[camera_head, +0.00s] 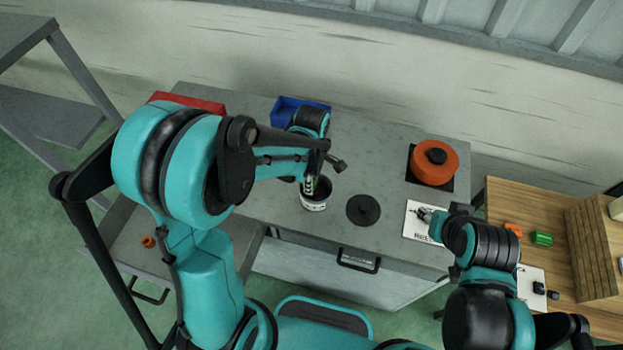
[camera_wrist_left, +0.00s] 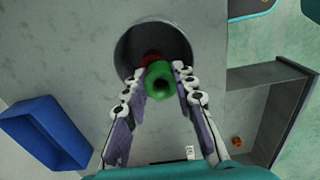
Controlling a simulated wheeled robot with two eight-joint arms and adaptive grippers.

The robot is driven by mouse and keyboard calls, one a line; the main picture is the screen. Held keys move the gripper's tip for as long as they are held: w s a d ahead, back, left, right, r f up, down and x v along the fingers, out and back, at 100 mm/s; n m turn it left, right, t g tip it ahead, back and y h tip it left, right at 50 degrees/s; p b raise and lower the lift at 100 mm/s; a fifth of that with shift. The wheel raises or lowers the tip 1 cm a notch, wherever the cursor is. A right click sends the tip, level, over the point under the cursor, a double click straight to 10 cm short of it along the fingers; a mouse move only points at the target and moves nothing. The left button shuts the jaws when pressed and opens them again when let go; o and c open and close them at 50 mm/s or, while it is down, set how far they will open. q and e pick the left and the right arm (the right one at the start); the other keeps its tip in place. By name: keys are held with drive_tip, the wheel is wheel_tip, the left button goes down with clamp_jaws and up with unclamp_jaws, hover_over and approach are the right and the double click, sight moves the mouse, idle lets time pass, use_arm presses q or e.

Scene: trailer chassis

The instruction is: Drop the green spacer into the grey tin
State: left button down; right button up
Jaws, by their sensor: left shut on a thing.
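The grey tin (camera_head: 314,205) stands on the grey bench top, and its round mouth (camera_wrist_left: 182,40) shows in the left wrist view. My left gripper (camera_head: 309,186) is right at the tin's mouth. In the left wrist view its two fingers are shut on the green spacer (camera_wrist_left: 160,82), a hollow tube held over the opening. A red thing (camera_wrist_left: 152,60) shows behind the spacer, inside the tin. The spacer is too hidden to make out in the head view. My right gripper (camera_head: 425,214) is over a white printed card at the right; its jaws are too small to read.
A blue bin (camera_head: 286,110) and a red bin (camera_head: 205,104) stand at the back. A black disc (camera_head: 363,210) lies right of the tin. An orange round part (camera_head: 434,168) sits farther right. A wooden table (camera_head: 505,200) holds small orange and green parts.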

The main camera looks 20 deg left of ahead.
use_arm(q)
drive_tip(key=c, duration=1.1)
unclamp_jaws()
drive_tip(key=shift+c, duration=0.2)
wheel_tip(320, 180, up, 12)
drive_tip(key=s+a+f+m+t+b, duration=0.5)
drive_tip(key=s+m+b, duration=0.5)
drive_tip(key=m, duration=0.7)
wheel_tip(320, 180, down, 3)
drive_tip(key=shift+s+r+m+t, duration=0.15)
drive_tip(key=shift+m+t, duration=0.15)
drive_tip(key=shift+t, duration=0.8)
